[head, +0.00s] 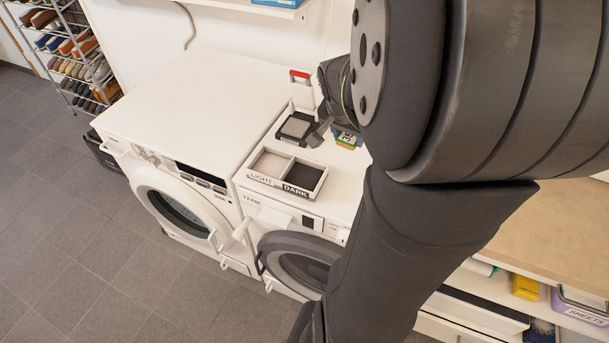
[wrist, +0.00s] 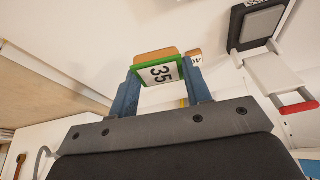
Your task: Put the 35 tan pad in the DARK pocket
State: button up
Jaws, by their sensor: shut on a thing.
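My gripper (wrist: 162,80) is shut on the 35 pad (wrist: 158,73), with one blue finger on each side. The pad has a white face with a black 35, a green rim and a tan part behind it. In the head view my arm hides most of the gripper; a small green and yellow patch (head: 347,138) shows beside it, too small to read surely. The white two-pocket tray stands on the right-hand machine. Its DARK pocket (head: 305,175), with a dark floor, is on the right, and its LIGHT pocket (head: 270,164) on the left. Both look empty.
Another tan pad marked 40 (wrist: 195,59) lies behind the held pad. A dark block with a grey top (head: 297,126) stands behind the tray, near a white piece with a red handle (head: 300,80). The left machine's top (head: 185,95) is clear.

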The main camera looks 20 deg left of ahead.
jog(key=s+d+f+n, duration=0.1)
jog(key=s+d, duration=0.1)
jog(key=s, duration=0.2)
send_over(305, 176)
jog(key=s, duration=0.2)
jog(key=f, duration=0.7)
jog(key=shift+w+d, duration=0.1)
jog(key=shift+w, duration=0.15)
jog(key=shift+f, duration=2.05)
jog(key=shift+f, duration=0.1)
jog(key=o, duration=0.7)
jog(key=shift+o, duration=0.3)
